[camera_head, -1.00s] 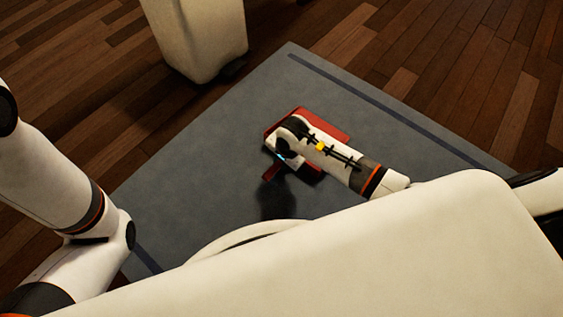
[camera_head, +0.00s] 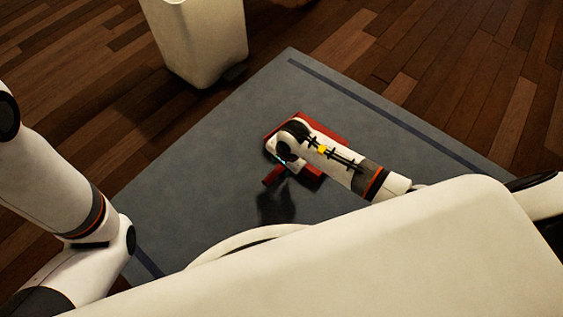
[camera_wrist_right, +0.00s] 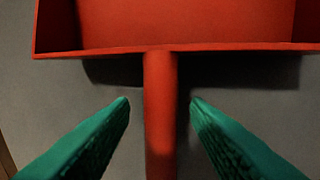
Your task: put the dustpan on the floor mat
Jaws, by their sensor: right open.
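The red dustpan (camera_head: 325,132) is over the grey floor mat (camera_head: 195,175), partly hidden under my right wrist in the head view. I cannot tell whether all of it rests on the mat. In the right wrist view its pan (camera_wrist_right: 190,25) is at the top, and its handle runs down the middle. My right gripper (camera_wrist_right: 160,103) is open, with a green finger on each side of the handle and a visible gap on both sides. In the head view my right gripper (camera_head: 284,163) points down at the handle. My left gripper is not in view.
A whitish bin-like object (camera_head: 200,45) stands on the wooden floor (camera_head: 410,50) behind the mat. The mat around the dustpan is clear. My left arm is at the left edge, and my white body covers the bottom of the head view.

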